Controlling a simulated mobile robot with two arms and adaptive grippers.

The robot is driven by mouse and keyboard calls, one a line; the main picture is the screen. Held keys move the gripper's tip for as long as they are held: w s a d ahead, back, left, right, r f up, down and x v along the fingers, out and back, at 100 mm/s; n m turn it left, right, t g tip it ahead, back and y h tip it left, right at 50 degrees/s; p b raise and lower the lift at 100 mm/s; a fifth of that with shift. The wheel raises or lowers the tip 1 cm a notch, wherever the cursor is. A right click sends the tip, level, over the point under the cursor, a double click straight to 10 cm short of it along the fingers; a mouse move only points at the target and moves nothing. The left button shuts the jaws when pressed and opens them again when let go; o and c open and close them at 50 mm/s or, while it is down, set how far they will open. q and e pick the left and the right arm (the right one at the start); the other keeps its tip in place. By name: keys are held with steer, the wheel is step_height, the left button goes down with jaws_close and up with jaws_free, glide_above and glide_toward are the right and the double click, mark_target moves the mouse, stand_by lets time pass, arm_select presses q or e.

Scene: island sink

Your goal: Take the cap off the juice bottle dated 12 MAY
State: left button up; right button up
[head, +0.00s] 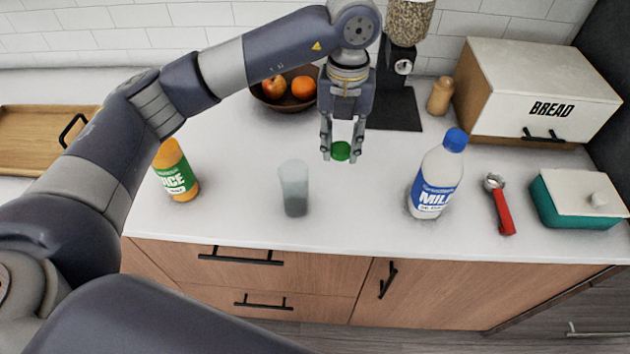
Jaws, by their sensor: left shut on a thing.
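The juice bottle (183,188), orange with a green label reading in part "ICE", stands at the left of the counter. My arm passes by its top, and no cap shows on the part in view. I cannot read a date on it. My left gripper (341,152) is shut on a small round green cap (341,151), held above the counter near the middle, well to the right of the juice bottle. My right gripper is not in view.
A grey tumbler (294,188) and a milk bottle (436,180) with a blue cap stand near the front edge. A fruit bowl (270,98), coffee grinder (398,65), pepper mill (440,97) and bread box (500,95) are behind. A red-handled tool (502,210) and teal butter dish (565,208) lie right.

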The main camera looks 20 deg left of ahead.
mark_target(346, 151)
arm_select(q)
steer(key=n, duration=0.3)
steer(key=f+n, duration=0.1)
steer(key=shift+s+d+f, duration=0.1)
steer(key=shift+s+d, duration=0.1)
steer(key=shift+d, duration=0.1)
steer(key=n, duration=0.3)
steer(key=shift+d+f+n, duration=0.15)
steer(key=shift+f+n, duration=0.2)
steer(key=shift+n, duration=0.05)
steer(key=shift+s+d+f+n, duration=0.1)
steer(key=shift+f+n, duration=0.1)
steer(key=shift+n, duration=0.7)
steer(key=shift+f, duration=0.25)
steer(key=shift+n, duration=0.3)
step_height(346, 151, down, 6)
steer(key=shift+r+p, duration=0.1)
steer(key=shift+p, duration=0.9)
step_height(346, 151, down, 3)
steer(key=shift+f+p, duration=0.1)
steer(key=shift+p, duration=0.35)
steer(key=shift+f, duration=0.25)
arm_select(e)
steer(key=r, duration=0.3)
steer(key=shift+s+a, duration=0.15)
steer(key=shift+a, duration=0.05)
arm_select(q)
steer(key=shift+f, duration=0.1)
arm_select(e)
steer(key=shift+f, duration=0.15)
